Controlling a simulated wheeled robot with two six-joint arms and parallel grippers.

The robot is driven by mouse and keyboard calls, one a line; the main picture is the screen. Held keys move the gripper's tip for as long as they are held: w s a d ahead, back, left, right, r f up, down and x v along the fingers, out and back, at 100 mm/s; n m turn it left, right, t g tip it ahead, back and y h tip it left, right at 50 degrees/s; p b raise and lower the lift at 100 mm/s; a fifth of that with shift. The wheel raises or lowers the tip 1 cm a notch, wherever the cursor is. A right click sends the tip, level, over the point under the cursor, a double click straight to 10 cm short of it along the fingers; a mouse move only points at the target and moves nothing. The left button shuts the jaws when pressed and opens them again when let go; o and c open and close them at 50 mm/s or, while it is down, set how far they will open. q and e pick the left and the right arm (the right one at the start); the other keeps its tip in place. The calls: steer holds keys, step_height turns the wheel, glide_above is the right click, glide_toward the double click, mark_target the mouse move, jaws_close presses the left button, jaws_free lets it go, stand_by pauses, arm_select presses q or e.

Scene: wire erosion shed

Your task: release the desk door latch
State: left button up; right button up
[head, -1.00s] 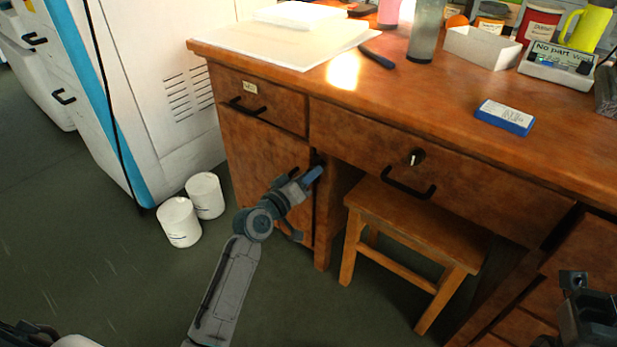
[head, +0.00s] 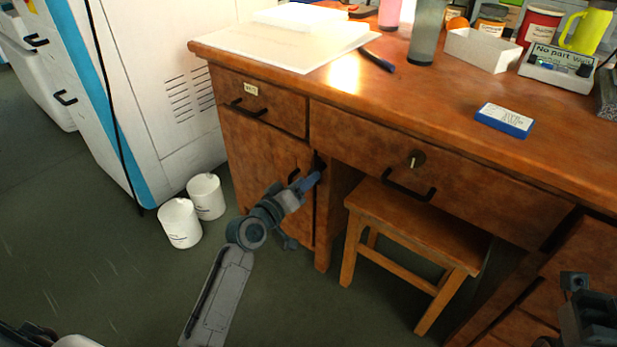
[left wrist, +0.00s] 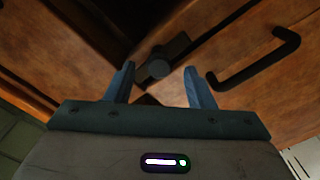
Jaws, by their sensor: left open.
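The desk door (head: 255,165) is the wooden panel under the small left drawer, and it looks shut. In the left wrist view the latch (left wrist: 160,66) is a dark round knob on a dark plate at the door's edge. My left gripper (head: 311,181) is at the door's right edge in the head view and mostly hides the latch there. In the left wrist view its two blue fingers (left wrist: 160,70) are open, one either side of the knob; I cannot tell whether they touch it. My right gripper (head: 576,283) is partly in view at the lower right, its jaws unclear.
The door's black bar handle (left wrist: 258,62) is close to the right finger. A wooden stool (head: 410,225) stands under the desk, right of the door. Two white tubs (head: 193,210) stand on the floor to the left. The floor before the door is clear apart from my arm.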

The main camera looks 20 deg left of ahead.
arm_select(q)
steer(key=p+v, duration=0.1)
steer(key=v, duration=0.7)
steer(key=shift+s, duration=0.3)
steer(key=shift+a, duration=0.1)
